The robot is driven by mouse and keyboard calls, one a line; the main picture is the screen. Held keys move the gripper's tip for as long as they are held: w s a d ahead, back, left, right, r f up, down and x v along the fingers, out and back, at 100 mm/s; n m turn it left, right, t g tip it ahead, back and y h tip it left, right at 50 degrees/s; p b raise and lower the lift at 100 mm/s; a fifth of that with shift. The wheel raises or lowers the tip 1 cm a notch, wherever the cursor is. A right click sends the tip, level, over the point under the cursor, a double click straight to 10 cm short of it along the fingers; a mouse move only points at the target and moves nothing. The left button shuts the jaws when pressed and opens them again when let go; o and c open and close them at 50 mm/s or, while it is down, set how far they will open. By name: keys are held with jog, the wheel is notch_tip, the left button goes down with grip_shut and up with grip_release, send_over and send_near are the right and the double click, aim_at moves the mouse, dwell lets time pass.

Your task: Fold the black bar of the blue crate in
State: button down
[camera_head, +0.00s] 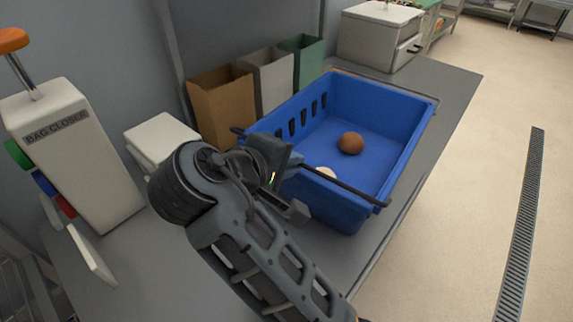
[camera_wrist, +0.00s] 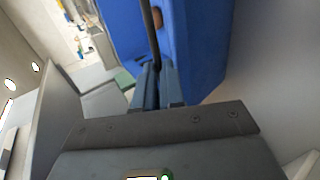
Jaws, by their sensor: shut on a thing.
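The blue crate (camera_head: 400,150) stands on the grey counter and also shows in the wrist view (camera_wrist: 200,50). Its black bar (camera_head: 345,187) runs across the near end, at about rim height, with its ends reaching past the crate's sides. My gripper (camera_head: 290,165) is shut on the bar, left of its middle in the head view. In the wrist view the bar (camera_wrist: 151,38) runs in between my two fingertips (camera_wrist: 157,72). A brown round loaf (camera_head: 351,143) and a pale round thing (camera_head: 326,172), partly hidden, lie inside the crate. My gripper hides part of the bar.
Brown (camera_head: 222,107), grey (camera_head: 268,80) and green (camera_head: 303,58) bins stand behind the crate against the wall. A bag closer (camera_head: 70,150) stands at left, a white-topped box (camera_head: 378,35) at the back. The counter (camera_head: 455,85) is clear right of the crate.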

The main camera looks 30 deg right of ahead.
jog(key=d+r+y, duration=0.1)
jog(key=y, duration=0.1)
jog(key=r+g+y, duration=0.1)
jog(key=y, duration=0.1)
jog(key=shift+w+d+g, duration=0.3)
jog(key=shift+w+d, duration=0.05)
jog(key=shift+w, duration=0.05)
jog(key=shift+w+d+r+g+y, duration=0.25)
jog(key=shift+d+y, duration=0.2)
jog(key=shift+y, duration=0.15)
jog(key=shift+w+d+r+g+y, duration=0.1)
jog(key=shift+d+r+g+y, duration=0.15)
jog(key=shift+d+y, duration=0.25)
jog(key=w+d+f+g+y, duration=0.2)
jog(key=d+y, duration=0.3)
jog(key=y, duration=0.3)
jog(key=w+d+f+g+y, duration=0.2)
jog(key=d+g+y, duration=0.3)
jog(key=y, duration=0.4)
jog(key=shift+f, duration=0.65)
jog(key=shift+f+y, duration=0.1)
jog(key=shift+y, duration=0.2)
jog(key=c, duration=1.2)
grip_release()
